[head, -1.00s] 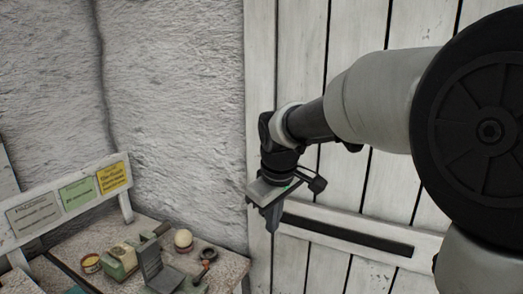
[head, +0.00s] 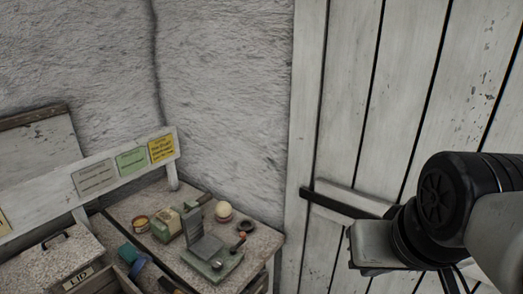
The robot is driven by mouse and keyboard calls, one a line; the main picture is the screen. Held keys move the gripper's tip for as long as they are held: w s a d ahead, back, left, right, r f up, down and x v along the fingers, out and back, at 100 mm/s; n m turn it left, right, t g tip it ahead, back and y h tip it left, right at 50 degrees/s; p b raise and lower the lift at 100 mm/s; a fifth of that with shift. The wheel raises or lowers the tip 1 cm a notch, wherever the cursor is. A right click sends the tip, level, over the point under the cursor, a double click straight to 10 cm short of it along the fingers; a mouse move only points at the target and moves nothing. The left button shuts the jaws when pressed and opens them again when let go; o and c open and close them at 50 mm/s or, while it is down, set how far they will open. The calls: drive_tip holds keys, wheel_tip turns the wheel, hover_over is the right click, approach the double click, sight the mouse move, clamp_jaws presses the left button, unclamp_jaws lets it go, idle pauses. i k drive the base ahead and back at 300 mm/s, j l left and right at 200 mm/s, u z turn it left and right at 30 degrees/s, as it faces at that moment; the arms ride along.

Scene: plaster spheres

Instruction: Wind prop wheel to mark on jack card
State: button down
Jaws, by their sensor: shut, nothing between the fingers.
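A small green device with an upright grey plate (head: 206,247) stands on the bench at lower middle. Grey (head: 94,178), green (head: 131,160) and yellow (head: 162,149) cards hang on the white rail behind. Their print is too small to read, so I cannot tell the jack card or its mark. My gripper (head: 375,262) is at lower right, before the door, shut and empty, well right of the device. Its fingertips are not clearly seen.
On the bench (head: 262,240) are a pale sphere (head: 223,210), a dark ring (head: 246,226), a round tin (head: 140,224) and a green-cream block (head: 166,226). A box lid (head: 58,262) is at left. The plank door (head: 345,110) closes the right side.

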sight(217, 264)
drive_tip(key=u, duration=1.1)
drive_tip(key=j+z, duration=0.15)
drive_tip(key=i+j, duration=0.05)
